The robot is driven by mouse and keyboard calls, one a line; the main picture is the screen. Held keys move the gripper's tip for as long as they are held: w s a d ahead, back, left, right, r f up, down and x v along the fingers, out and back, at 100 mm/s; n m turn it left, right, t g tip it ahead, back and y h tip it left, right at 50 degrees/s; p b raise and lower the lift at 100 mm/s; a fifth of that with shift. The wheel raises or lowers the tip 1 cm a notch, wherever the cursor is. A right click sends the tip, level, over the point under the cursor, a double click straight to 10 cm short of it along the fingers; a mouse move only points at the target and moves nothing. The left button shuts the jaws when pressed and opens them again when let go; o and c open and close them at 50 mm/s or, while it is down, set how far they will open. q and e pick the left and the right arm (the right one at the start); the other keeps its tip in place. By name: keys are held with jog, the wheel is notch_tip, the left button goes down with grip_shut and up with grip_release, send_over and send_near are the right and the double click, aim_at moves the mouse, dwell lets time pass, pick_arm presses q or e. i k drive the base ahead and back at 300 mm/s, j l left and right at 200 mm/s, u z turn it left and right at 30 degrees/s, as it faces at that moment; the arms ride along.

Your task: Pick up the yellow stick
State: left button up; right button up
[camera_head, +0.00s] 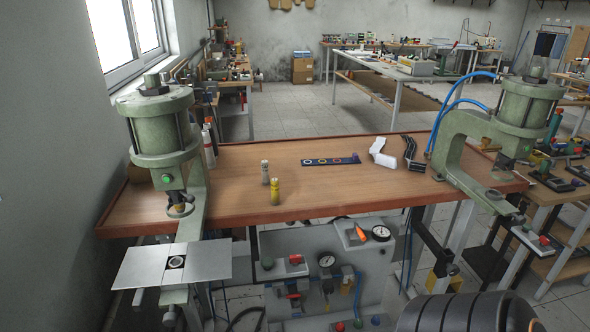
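A short yellow stick (275,191) stands upright on the wooden table (235,205), left of the table's middle and close to its front edge. A similar pale beige stick (265,171) stands just behind it and slightly to the left, apart from it. Nothing touches or covers the yellow stick. Neither my left nor my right gripper can be made out in the head view. A dark ribbed part at the bottom right edge may belong to my own arm.
Green presses stand at the table's left (160,130) and right (515,125). A dark strip with coloured rings (330,161), a white part (382,154) and black curved parts (411,150) lie toward the back. A grey gauge panel (335,270) sits below the front edge.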

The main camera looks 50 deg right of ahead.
aim_at(274, 182)
jog(key=z, duration=1.55)
